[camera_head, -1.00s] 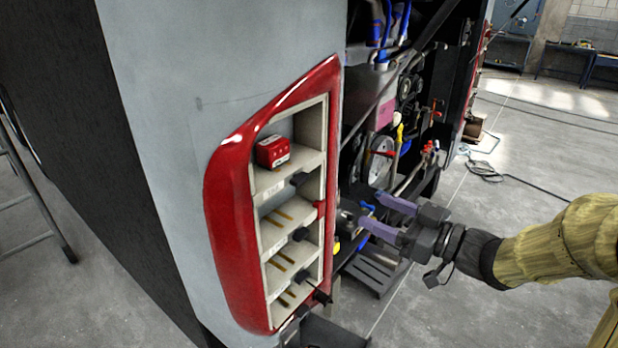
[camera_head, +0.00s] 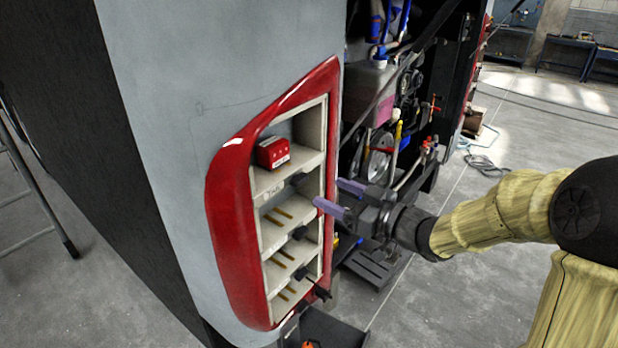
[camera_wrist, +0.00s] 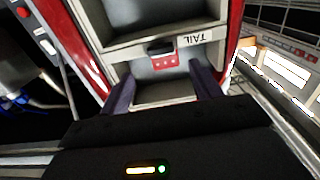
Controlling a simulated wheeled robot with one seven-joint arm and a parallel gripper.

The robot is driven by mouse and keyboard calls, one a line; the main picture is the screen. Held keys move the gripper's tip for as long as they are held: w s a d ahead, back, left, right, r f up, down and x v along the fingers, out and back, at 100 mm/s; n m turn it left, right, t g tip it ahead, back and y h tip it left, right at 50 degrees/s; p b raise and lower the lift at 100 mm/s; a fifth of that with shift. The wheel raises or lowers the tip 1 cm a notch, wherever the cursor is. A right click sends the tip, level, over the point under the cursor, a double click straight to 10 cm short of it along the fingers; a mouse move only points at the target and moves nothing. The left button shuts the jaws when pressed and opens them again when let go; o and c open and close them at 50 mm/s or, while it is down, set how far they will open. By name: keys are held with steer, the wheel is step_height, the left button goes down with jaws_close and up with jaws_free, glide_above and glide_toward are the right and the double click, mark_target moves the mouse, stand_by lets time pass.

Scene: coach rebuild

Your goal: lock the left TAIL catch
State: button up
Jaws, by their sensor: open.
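The red-rimmed lamp housing (camera_head: 232,200) on the coach corner holds a column of pale bays. A red block (camera_head: 272,152) sits in the top bay. The shelf edge below it carries the TAIL label (camera_head: 272,190) and a small dark catch (camera_head: 299,180). In the wrist view, upside down, the label (camera_wrist: 194,39), dark catch (camera_wrist: 160,46) and red block (camera_wrist: 165,62) show beyond my fingers. My gripper (camera_head: 330,195) is open and empty, its purple fingers just right of the catch in the head view. They look apart from it; the catch's exact position is unclear.
Lower bays hold brass-coloured strips (camera_head: 280,255) and more dark catches (camera_head: 300,233). An open engine bay (camera_head: 385,150) with hoses and a gauge lies behind my gripper. A dark tray (camera_head: 325,330) is below the housing.

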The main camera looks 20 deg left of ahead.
mark_target(303, 180)
steer(key=p+x, duration=0.1)
steer(key=x, duration=0.6)
steer(key=shift+a+p, duration=0.2)
steer(key=shift+p, duration=0.2)
steer(key=c, duration=1)
